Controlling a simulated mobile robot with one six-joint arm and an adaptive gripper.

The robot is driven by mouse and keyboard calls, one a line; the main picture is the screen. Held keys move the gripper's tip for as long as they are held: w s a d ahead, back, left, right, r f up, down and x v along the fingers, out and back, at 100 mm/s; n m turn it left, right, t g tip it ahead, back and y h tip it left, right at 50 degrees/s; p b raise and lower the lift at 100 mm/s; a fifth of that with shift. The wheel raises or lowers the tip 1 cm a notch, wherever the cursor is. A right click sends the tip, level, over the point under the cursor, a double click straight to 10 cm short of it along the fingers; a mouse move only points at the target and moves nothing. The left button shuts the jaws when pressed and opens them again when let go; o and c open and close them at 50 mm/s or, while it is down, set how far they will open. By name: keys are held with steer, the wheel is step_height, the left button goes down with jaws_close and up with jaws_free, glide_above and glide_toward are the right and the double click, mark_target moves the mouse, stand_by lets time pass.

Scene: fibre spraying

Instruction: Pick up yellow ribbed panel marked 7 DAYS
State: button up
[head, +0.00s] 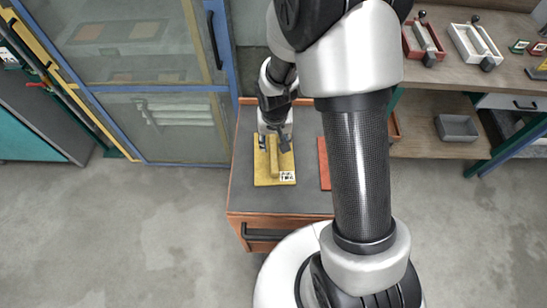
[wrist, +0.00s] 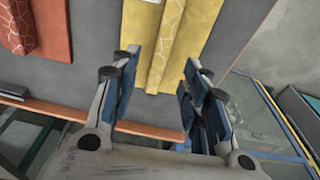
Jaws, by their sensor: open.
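The yellow ribbed panel (head: 260,172) lies flat on the dark top of a small cabinet. A raised rib runs along its middle, and a small black-and-white label (head: 288,177) sits at its near right corner; the writing is too small to read. My gripper (head: 274,140) is over the far part of the panel with its fingers pointing down. In the wrist view the panel (wrist: 186,45) shows between and beyond the open fingers (wrist: 161,66), with the rib (wrist: 160,50) between them. Nothing is held. I cannot tell whether the fingers touch the panel.
A red panel (head: 324,165) lies on the same cabinet top (head: 248,198), to the right, partly hidden by my arm. A blue-framed glass cabinet (head: 150,90) stands to the left. A workbench (head: 440,75) with trays is at the right. Floor in front is clear.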

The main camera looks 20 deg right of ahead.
mark_target(274, 151)
steer(key=f+b, duration=0.1)
steer(key=f, duration=0.1)
steer(key=f+b, duration=0.1)
steer(key=f, duration=0.2)
steer(key=f+b, duration=0.1)
steer(key=f, duration=0.1)
steer(key=shift+w+f, duration=0.3)
steer(key=shift+w, duration=0.1)
steer(key=shift+r, duration=0.1)
jaws_close()
stand_by(0.5)
